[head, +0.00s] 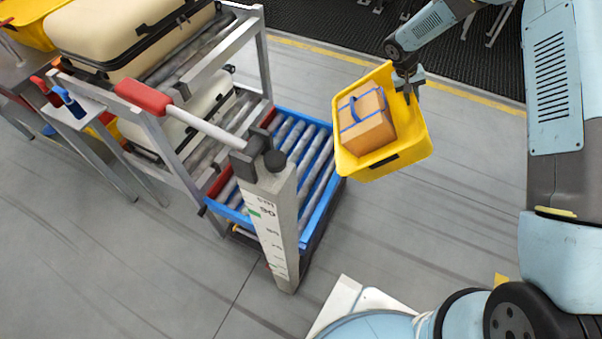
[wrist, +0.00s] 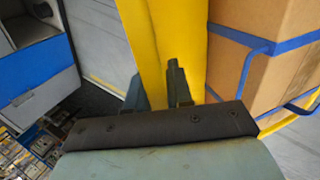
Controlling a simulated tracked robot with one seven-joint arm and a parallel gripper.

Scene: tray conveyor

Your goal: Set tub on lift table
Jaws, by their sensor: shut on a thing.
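The yellow tub (head: 413,145) hangs in the air in the head view, tilted, with a cardboard box (head: 366,120) with blue straps inside it. My gripper (head: 407,84) is shut on the tub's upper right wall. In the wrist view the fingers (wrist: 160,88) are at the yellow wall (wrist: 178,35), with the strapped box (wrist: 275,60) to the right. The lift table (head: 318,205) has grey rollers in a blue frame and stands left of the tub, lower down. Its roller top is bare where it shows; its post hides part of it.
The lift table's post (head: 272,225) carries a height scale and a red-ended lever (head: 143,97). A metal roller rack (head: 160,140) with cream cases (head: 125,35) stands at the left. Grey floor (head: 400,230) is open around the tub.

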